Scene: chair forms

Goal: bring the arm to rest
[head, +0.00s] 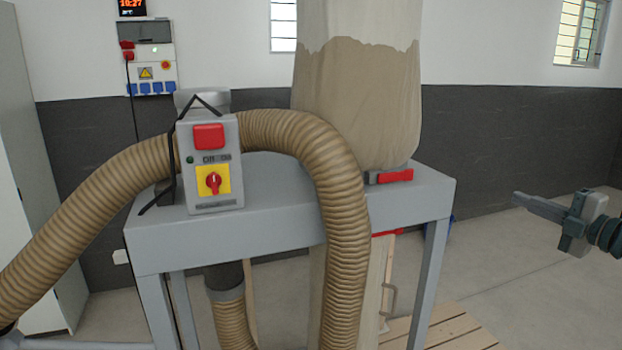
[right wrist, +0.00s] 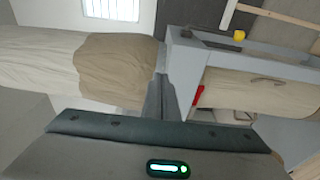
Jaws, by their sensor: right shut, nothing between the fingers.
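My right gripper (head: 541,207) is at the right edge of the head view, its fingers pointing left toward the dust collector, with a clear gap between them. It is shut and empty. In the right wrist view its fingers (right wrist: 160,97) lie together in the middle, with nothing between them. My left gripper is in neither view.
A dust collector with a grey frame (head: 285,235) fills the middle. It carries a control box (head: 210,165) with a red rotary switch (head: 213,182), a ribbed hose (head: 90,210) and a filter bag (head: 360,110). A wooden pallet (head: 455,330) lies below. Floor at right is clear.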

